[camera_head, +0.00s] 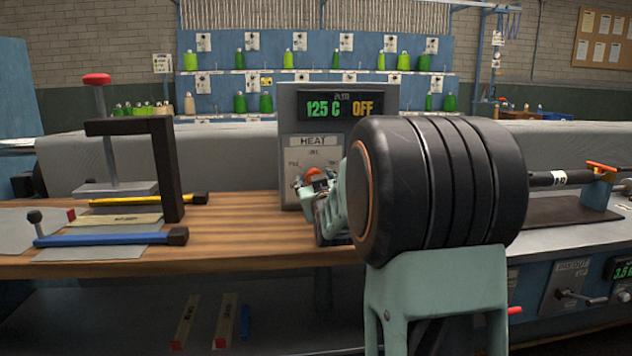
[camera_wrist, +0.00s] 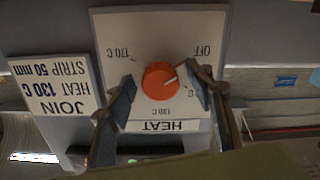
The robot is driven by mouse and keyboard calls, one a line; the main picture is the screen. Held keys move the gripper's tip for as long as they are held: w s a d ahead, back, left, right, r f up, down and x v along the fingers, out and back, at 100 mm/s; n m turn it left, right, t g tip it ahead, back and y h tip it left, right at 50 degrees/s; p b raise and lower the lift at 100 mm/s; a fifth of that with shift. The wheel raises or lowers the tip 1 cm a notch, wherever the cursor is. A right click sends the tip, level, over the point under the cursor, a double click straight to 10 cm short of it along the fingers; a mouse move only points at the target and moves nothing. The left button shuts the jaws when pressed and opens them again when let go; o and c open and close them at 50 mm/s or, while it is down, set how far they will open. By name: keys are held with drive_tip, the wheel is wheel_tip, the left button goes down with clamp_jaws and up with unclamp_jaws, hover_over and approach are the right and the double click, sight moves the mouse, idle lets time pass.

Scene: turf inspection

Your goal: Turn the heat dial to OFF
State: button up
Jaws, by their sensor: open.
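The orange heat dial (camera_wrist: 160,80) sits on a white plate (camera_wrist: 140,30) in the wrist view, which shows it upside down. Marks for 170 C and 130 C also show. My gripper (camera_wrist: 163,88) is open, one finger on each side of the dial; I cannot tell if either touches it. In the head view the dial (camera_head: 314,174) is partly hidden by my gripper (camera_head: 318,190). The display (camera_head: 340,106) above reads 125 C in green and OFF in amber.
A clamp press (camera_head: 165,170) with a red knob stands left on the wooden bench (camera_head: 250,235), near yellow (camera_head: 150,199) and blue (camera_head: 110,238) bar tools. A JOIN HEAT label (camera_wrist: 55,85) is beside the dial. A metal counter with a winding unit (camera_head: 575,285) is at right.

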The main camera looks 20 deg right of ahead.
drive_tip(key=v, duration=1.2)
